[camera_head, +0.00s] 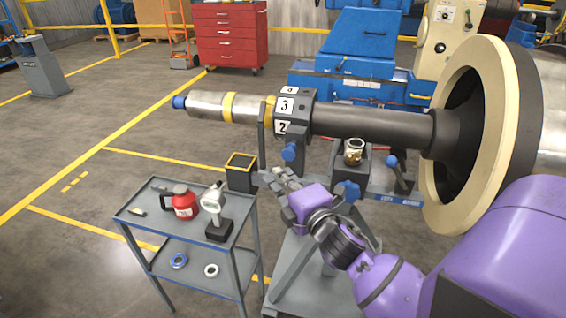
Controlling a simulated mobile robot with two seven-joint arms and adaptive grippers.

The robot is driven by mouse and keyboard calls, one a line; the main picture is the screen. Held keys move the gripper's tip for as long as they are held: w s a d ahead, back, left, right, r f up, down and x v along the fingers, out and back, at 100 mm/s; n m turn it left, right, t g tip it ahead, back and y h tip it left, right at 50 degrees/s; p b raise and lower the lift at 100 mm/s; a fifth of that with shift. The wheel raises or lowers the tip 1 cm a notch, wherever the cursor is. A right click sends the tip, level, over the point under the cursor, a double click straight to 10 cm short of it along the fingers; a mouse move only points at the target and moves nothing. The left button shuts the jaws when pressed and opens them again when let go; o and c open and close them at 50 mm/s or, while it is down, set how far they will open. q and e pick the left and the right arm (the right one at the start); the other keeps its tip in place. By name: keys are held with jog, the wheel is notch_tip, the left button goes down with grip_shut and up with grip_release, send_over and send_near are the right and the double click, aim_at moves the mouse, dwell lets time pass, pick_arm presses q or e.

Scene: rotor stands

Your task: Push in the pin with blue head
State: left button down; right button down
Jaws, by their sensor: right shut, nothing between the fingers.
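A pin with a blue head (289,153) sits low on the rotor stand, under the dark numbered collar (287,106). Its shank is not clearly visible. My right gripper (268,177) comes in from the lower right on a purple arm. Its fingers are shut and empty, pointing to the upper left. In the picture they lie just below and left of the blue head, with a small gap; the depth between them is hard to judge. My left gripper is not in view.
The long rotor shaft (370,124) runs across above, with a large disc (462,130) at right. A blue knob (347,190) and a blue-tipped lever (393,162) stand nearby. A dark box (241,177) and a grey cart (145,216) holding tools are left of my gripper.

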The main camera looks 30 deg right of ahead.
aim_at(284, 153)
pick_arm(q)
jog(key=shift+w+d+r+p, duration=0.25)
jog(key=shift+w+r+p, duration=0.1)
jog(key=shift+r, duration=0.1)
pick_arm(e)
jog(key=w+d, duration=0.1)
jog(key=w, duration=0.1)
jog(key=w+d, duration=0.2)
jog(key=w+d, duration=0.2)
jog(key=d, duration=0.1)
jog(key=shift+w+d, duration=0.1)
jog(key=shift+w, duration=0.15)
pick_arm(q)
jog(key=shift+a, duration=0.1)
pick_arm(e)
jog(key=shift+r, duration=0.1)
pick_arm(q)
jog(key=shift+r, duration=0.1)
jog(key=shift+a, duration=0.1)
